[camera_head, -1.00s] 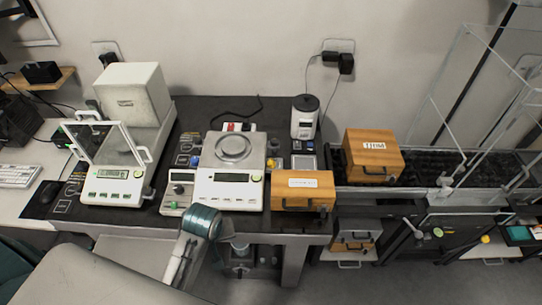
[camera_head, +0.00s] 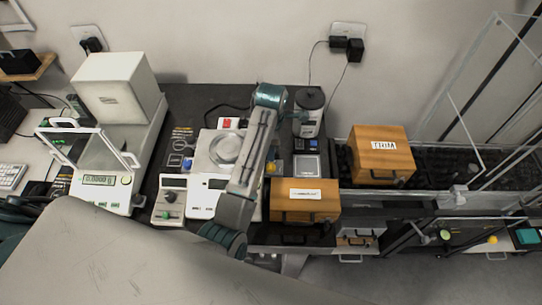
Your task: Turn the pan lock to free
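The middle balance (camera_head: 201,200) has a round metal pan (camera_head: 225,147), and one of my arms crosses its right side and partly covers its display. A small control box with a green knob (camera_head: 170,196) stands at its left. A blue knob (camera_head: 187,164) and a yellow knob (camera_head: 270,168) flank the pan. No readable label shows which control is the pan lock, and I cannot tell its setting. My arm's teal joint (camera_head: 270,95) is above and right of the pan. I see no gripper fingers on it, and my other gripper is not visible.
A glass-shielded balance (camera_head: 105,180) with a white housing (camera_head: 118,88) stands at left. A wooden box (camera_head: 305,202) is right of the middle balance, and another (camera_head: 379,155) stands farther right. Clear panels (camera_head: 480,95) rise at right.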

